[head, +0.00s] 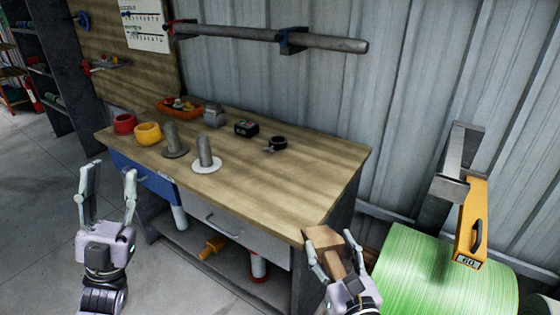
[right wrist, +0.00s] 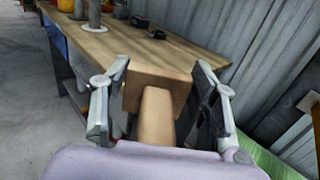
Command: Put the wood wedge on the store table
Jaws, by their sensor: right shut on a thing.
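The brown wood wedge (head: 322,238) is held between the fingers of my right gripper (head: 331,243), at the table's front right corner. In the right wrist view the wedge (right wrist: 158,90) shows a broad block end and a narrower part towards the palm. The wooden-topped table (head: 285,185) stands against the wall; whether the wedge touches its edge I cannot tell. My left gripper (head: 108,180) is open and empty, in front of the table's left end.
On the table are a red roll (head: 124,123), yellow roll (head: 148,133), two grey posts on round bases (head: 205,155), a black box (head: 246,128), a black tape roll (head: 278,143) and an orange tray (head: 181,107). The tabletop's right half is clear. A green roll (head: 440,275) stands at right.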

